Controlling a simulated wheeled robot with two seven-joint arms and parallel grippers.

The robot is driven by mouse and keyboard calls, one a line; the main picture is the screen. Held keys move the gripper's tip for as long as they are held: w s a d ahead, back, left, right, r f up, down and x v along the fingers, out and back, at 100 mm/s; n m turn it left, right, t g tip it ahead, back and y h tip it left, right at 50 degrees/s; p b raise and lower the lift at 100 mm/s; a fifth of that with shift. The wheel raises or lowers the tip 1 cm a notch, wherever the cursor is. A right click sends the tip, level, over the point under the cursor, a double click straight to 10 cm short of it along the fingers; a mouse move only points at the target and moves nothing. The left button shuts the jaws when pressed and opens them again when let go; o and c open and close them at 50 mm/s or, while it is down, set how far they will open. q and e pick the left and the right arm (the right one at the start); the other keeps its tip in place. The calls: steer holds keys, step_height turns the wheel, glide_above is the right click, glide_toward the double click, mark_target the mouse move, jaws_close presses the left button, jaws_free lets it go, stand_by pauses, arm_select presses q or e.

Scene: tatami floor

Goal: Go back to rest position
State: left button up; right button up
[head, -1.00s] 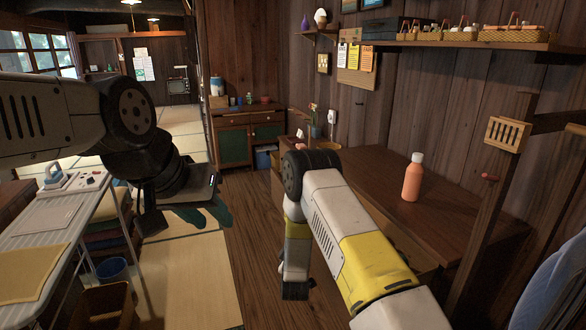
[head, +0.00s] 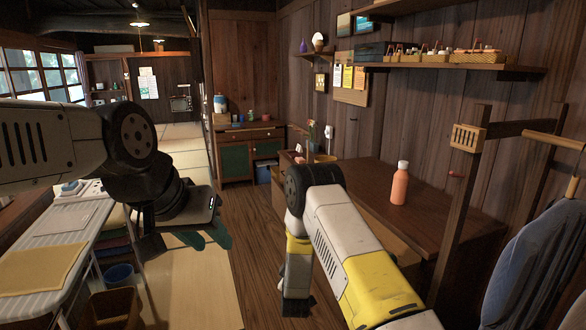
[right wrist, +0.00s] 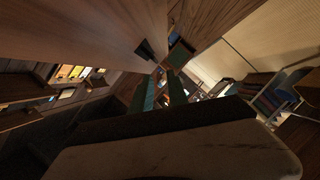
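My left gripper (head: 205,240) hangs at the left in the head view, below its dark wrist. Its green fingers look spread apart with nothing between them. My right arm reaches forward and bends down in the middle of the head view; its gripper is hidden there. In the right wrist view my right gripper (right wrist: 164,92) shows two green fingers with a gap between them and no object held.
A brown table (head: 440,220) with an orange bottle (head: 400,185) stands right of my right arm. An ironing board (head: 50,255) is at the left, under my left arm. A wooden rack (head: 462,200) and blue cloth (head: 525,265) are at the right. Wooden floor (head: 250,240) lies open ahead.

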steer(key=d+r+m+g+y, duration=0.1)
steer(key=d+r+m+g, duration=0.1)
steer(key=r, duration=0.8)
steer(key=d+r+m+g, duration=0.1)
steer(key=d+r+m, duration=0.15)
steer(key=r, duration=0.75)
steer(key=s+d+r+m+g+y, duration=0.1)
steer(key=s+d+r+m+g, duration=0.15)
steer(key=s+r, duration=0.8)
steer(key=s+d+r+m+g, duration=0.1)
steer(key=s+d+r, duration=0.1)
steer(key=s, duration=0.7)
steer(key=s+d+r+m+g, duration=0.1)
steer(key=s+d+r, duration=0.1)
steer(key=s, duration=0.7)
steer(key=s+d+r+m+g, duration=0.1)
steer(key=s+d+m, duration=0.1)
steer(key=s, duration=0.7)
steer(key=shift+s+d+r, duration=0.35)
steer(key=shift+d+r, duration=0.05)
steer(key=shift+d, duration=0.3)
